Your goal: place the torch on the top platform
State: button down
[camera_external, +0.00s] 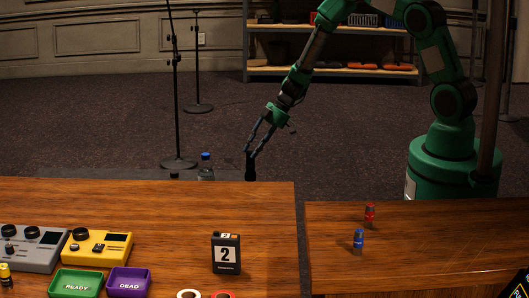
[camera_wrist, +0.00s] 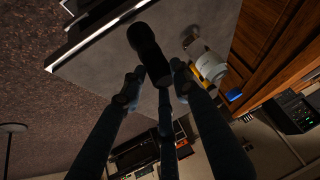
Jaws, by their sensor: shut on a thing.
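My gripper (camera_external: 251,152) hangs beyond the far edge of the wooden desk, pointing down. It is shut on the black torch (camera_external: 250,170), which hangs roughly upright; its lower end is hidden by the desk. In the wrist view the dark torch (camera_wrist: 147,48) sits between the fingertips. A grey flat platform (camera_wrist: 105,68) with a pale edge lies beyond the torch there. I cannot tell whether the torch touches it, nor whether this is the top platform.
A clear bottle with a blue cap (camera_external: 206,167) stands left of the torch. The desk (camera_external: 150,210) holds a black "2" box (camera_external: 226,253), trays and pedal boxes. Red (camera_external: 369,213) and blue (camera_external: 358,239) batteries stand at right. A microphone stand (camera_external: 176,90) rises behind.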

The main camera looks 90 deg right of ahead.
jog(key=shift+w, duration=0.15)
dwell(0.3)
jog(key=w+d, duration=0.4)
jog(key=w, duration=0.3)
jog(key=w+d+f, duration=0.1)
jog(key=w+d, duration=0.3)
jog(key=w, duration=0.2)
jog(key=shift+w+f, duration=0.3)
jog(key=shift+w, duration=0.05)
jog(key=shift+f+b, duration=0.35)
jog(key=shift+f, duration=1.55)
jog(key=c, duration=1.3)
grip_release()
